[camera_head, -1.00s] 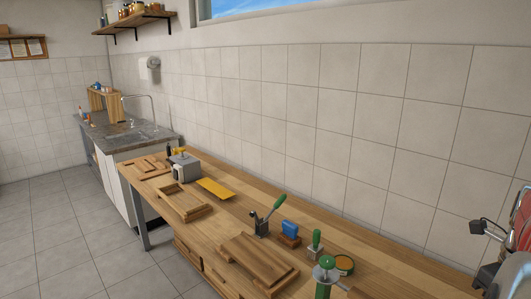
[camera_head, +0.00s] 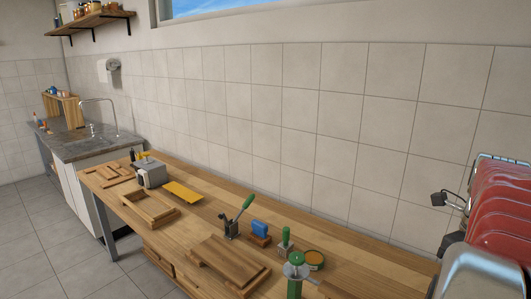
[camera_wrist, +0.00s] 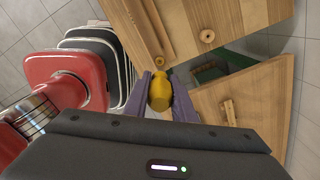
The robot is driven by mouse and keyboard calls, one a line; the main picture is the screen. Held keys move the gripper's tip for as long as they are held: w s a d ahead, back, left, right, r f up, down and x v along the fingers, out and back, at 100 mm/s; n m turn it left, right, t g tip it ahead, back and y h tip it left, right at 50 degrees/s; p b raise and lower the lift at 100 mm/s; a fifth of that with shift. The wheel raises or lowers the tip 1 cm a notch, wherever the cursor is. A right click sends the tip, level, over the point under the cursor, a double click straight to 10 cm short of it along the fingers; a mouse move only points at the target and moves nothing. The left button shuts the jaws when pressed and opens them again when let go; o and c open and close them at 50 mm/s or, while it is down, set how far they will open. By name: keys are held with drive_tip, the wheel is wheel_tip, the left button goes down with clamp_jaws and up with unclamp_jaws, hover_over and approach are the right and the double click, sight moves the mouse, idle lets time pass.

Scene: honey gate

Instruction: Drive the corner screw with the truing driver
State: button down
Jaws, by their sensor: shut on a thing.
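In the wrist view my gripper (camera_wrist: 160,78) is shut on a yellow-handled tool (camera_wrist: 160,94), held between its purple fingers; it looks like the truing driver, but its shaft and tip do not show. My gripper does not show in the head view. A wooden frame (camera_head: 132,217) lies on the left part of the bench, with smaller wooden frame pieces (camera_head: 105,176) behind it. A thick wooden board assembly (camera_head: 228,262) lies near the front edge. The corner screw is too small to make out on any of these.
Wooden fronts with knobs (camera_wrist: 207,36) show in the wrist view.

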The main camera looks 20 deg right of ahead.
drive_tip(key=shift+r, duration=3.1)
